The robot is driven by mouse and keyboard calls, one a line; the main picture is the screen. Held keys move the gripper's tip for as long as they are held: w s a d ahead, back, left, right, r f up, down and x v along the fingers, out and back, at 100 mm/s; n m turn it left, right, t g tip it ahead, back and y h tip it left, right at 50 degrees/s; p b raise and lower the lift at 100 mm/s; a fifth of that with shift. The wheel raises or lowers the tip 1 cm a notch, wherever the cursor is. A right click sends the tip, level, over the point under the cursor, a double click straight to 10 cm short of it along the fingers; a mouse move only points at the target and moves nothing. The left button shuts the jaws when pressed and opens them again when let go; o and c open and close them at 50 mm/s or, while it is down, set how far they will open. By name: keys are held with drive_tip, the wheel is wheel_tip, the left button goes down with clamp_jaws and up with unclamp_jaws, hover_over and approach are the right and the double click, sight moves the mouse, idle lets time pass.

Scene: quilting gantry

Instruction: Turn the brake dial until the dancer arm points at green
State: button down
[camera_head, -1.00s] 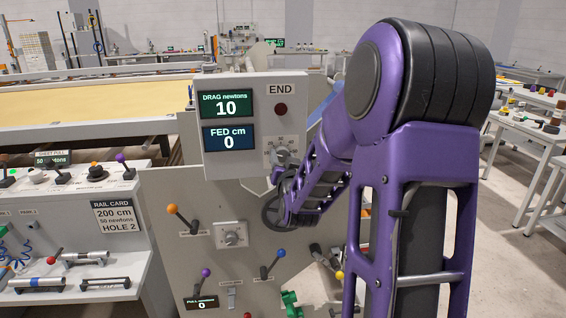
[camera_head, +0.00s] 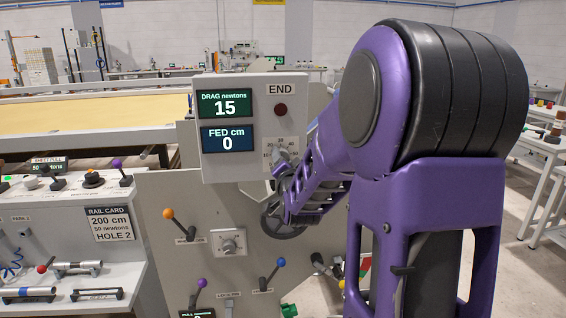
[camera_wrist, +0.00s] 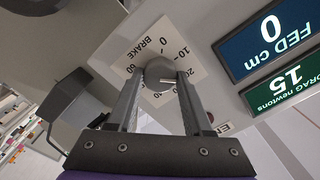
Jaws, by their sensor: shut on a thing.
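The brake dial (camera_wrist: 160,72) is a grey round knob on a white scale plate (camera_wrist: 195,72) marked BRAKE. Its white pointer mark lies between 10 and 20. My gripper (camera_wrist: 160,88) is shut on the knob, one finger on each side. In the head view, my arm covers much of the dial's surroundings. The drag display (camera_head: 224,106) reads 15 newtons.
A bench with levers stands at left.

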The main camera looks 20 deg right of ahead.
drive_tip(key=shift+c, duration=1.5)
unclamp_jaws()
drive_tip(key=shift+s, duration=0.1)
